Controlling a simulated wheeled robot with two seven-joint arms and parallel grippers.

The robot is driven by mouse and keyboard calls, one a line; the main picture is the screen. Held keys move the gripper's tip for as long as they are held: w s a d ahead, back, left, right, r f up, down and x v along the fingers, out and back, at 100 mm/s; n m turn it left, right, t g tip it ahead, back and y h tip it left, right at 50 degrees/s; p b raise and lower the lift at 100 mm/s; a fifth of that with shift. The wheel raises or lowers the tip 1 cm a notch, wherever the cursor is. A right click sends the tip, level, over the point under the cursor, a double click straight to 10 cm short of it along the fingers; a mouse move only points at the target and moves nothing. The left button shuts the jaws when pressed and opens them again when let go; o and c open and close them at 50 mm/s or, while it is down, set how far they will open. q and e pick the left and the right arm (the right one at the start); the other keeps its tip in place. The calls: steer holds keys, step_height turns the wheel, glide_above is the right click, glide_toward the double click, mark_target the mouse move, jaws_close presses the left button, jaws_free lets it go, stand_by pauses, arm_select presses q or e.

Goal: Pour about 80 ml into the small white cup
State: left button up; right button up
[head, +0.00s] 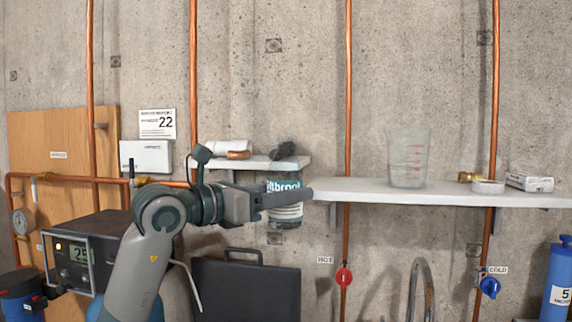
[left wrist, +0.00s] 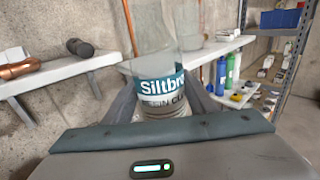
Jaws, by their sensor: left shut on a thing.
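My left gripper (head: 288,198) is shut on a clear bottle (head: 285,222) with a teal and white label reading "Siltbro…". The bottle looks upright, in front of the gap between two wall shelves. In the left wrist view the bottle (left wrist: 160,86) stands between the two fingers; its liquid level is unclear. A clear beaker (head: 407,160) with red markings stands on the right shelf, to the right of the gripper. A low, round white thing (head: 488,187) sits further right; I cannot tell whether it is the small white cup. My right gripper is out of view.
The right shelf (head: 360,190) is bare left of the beaker. The left shelf holds a copper piece (left wrist: 18,67) and a dark cylinder (left wrist: 79,47). Copper pipes run up the wall.

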arm_select(q)
steer(key=s+a+f, duration=0.2)
steer(key=a+f, duration=0.1)
steer(key=f, duration=0.5)
steer(key=s+a+f, duration=0.2)
steer(key=f, duration=0.6)
steer(key=s+a+f, duration=0.2)
steer(key=a+f, duration=0.1)
steer(key=f, duration=0.5)
steer(key=s+a+f+n+t+y, duration=0.2)
steer(key=s+a+f, duration=0.3)
steer(key=s+f, duration=0.2)
steer(key=s+a+f+n+t+y, duration=0.2)
steer(key=s+a+f, duration=0.3)
steer(key=f, duration=0.6)
steer(key=shift+s+a+f+y, duration=0.2)
steer(key=shift+s+a+y, duration=0.25)
steer(key=shift+s, duration=0.65)
steer(key=shift+w+d, duration=0.15)
